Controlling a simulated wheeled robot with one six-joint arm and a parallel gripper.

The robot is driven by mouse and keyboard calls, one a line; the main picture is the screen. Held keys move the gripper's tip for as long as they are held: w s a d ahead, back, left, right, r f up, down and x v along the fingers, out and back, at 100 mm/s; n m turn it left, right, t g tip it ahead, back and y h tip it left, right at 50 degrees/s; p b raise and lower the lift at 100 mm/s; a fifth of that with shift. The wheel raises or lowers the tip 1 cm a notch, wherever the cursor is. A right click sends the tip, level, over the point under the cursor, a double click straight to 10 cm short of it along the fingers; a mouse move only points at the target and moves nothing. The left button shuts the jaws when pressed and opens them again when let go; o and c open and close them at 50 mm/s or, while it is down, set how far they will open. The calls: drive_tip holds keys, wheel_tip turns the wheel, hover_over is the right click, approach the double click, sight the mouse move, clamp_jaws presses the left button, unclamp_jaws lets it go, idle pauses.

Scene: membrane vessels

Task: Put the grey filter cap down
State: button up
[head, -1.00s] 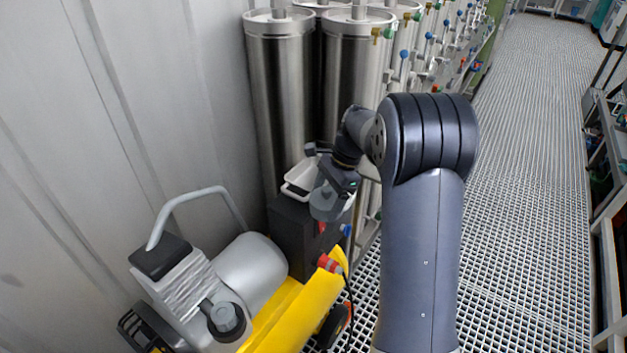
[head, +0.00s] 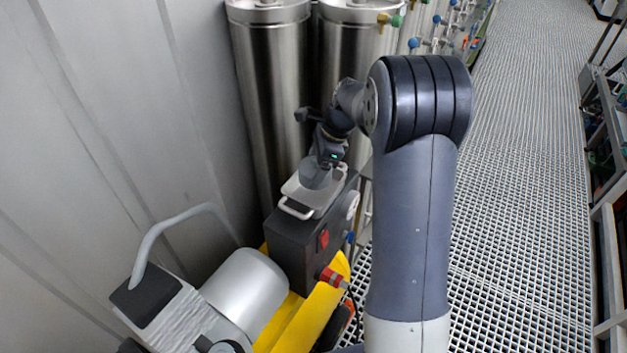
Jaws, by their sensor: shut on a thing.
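The grey filter cap (head: 317,175) is in my gripper, over the white tray (head: 300,203) on top of a dark box. My gripper (head: 326,158) is shut on the cap from above. The fingertips are small and partly hidden in this view. The cap's lower edge is at or close to the tray's floor; I cannot tell whether it touches.
The dark box (head: 290,248) with a red switch stands on a yellow base (head: 270,335). A silver motor cylinder (head: 245,290) with a grey handle (head: 165,225) is at lower left. Tall steel vessels (head: 270,90) stand just behind. Open grating floor (head: 520,200) lies to the right.

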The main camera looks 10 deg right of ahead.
drive_tip(key=shift+f, duration=2.7)
drive_tip(key=shift+f, duration=0.1)
drive_tip(key=shift+f, duration=0.15)
drive_tip(key=o, duration=0.7)
drive_tip(key=v, duration=1.2)
drive_tip(key=shift+r+b, duration=0.25)
drive_tip(key=shift+b, duration=0.1)
drive_tip(key=shift+f, duration=0.1)
